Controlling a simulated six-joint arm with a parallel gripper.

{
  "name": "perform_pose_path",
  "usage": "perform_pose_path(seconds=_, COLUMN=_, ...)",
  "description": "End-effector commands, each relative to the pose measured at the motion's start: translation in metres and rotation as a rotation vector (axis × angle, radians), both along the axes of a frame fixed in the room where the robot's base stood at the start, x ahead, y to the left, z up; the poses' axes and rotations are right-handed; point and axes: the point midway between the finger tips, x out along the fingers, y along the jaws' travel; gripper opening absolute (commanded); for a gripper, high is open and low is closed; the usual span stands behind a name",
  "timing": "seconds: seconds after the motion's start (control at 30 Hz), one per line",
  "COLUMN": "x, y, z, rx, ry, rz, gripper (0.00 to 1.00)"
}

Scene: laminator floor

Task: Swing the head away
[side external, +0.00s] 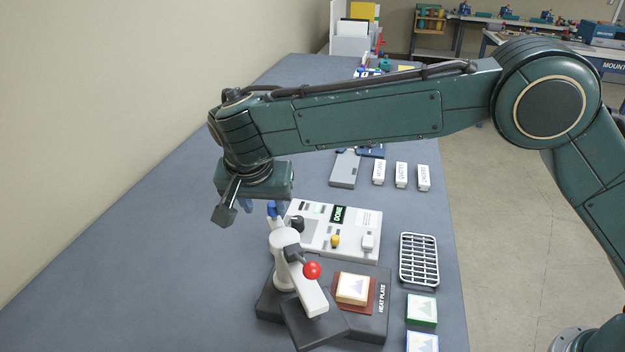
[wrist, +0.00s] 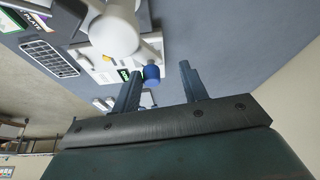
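The press head is a white swing arm (side external: 307,291) on a white post (side external: 285,243), with a red ball handle (side external: 312,271) and a dark square platen (side external: 313,326). The platen is in front and left of the red-brown pad, not over the picture block (side external: 352,288) on the heat plate (side external: 376,312). A blue knob (side external: 271,209) sticks out behind the post; it also shows in the wrist view (wrist: 151,73). My gripper (side external: 262,205) is pointing down at the knob. In the wrist view its fingers (wrist: 160,76) are apart, with the knob between or just beyond them.
A white control panel (side external: 345,237) with a green DONE display (side external: 338,214) stands right behind the press. A wire rack (side external: 419,260) and a green-edged picture block (side external: 421,310) are to the right. Several white labelled blocks lie farther back. The bench left of the press is clear.

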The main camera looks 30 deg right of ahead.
Motion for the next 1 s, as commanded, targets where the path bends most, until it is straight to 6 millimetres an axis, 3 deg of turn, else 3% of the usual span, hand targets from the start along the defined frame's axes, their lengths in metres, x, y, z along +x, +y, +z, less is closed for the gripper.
perform_pose_path(seconds=0.63, x=-0.017, y=0.027, z=0.0, rx=0.001, ry=-0.001, rz=0.639, gripper=0.43)
perform_pose_path(seconds=1.0, x=-0.037, y=0.029, z=0.049, rx=0.001, ry=-0.004, rz=0.649, gripper=0.43)
